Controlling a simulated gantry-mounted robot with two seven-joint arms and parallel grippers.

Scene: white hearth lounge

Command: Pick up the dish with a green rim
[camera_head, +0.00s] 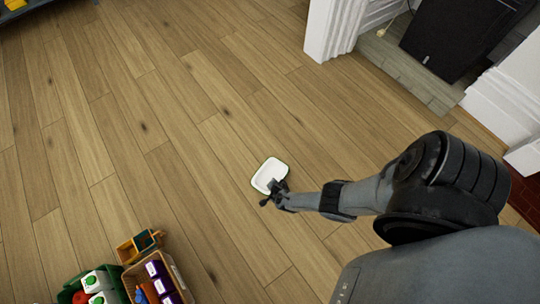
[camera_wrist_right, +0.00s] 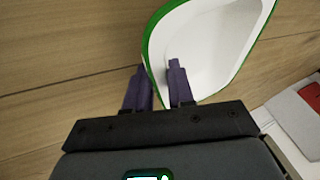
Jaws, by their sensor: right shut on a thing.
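A white dish with a green rim (camera_head: 268,173) shows near the middle of the head view, over the wooden floor. It fills the upper right of the right wrist view (camera_wrist_right: 215,50), with its inside facing the camera. My right gripper (camera_head: 274,192) is shut on the dish's near edge. In the right wrist view its two dark fingers (camera_wrist_right: 157,85) sit on either side of the rim, one inside and one outside. Whether the dish touches the floor is hard to tell. My left gripper is in neither view.
A wooden box with purple and orange items (camera_head: 157,278) and a green crate with white-topped items (camera_head: 93,287) stand at the lower left. A white fireplace surround (camera_head: 332,28) and a black panel (camera_head: 452,38) are at the upper right. Wide floor around the dish is clear.

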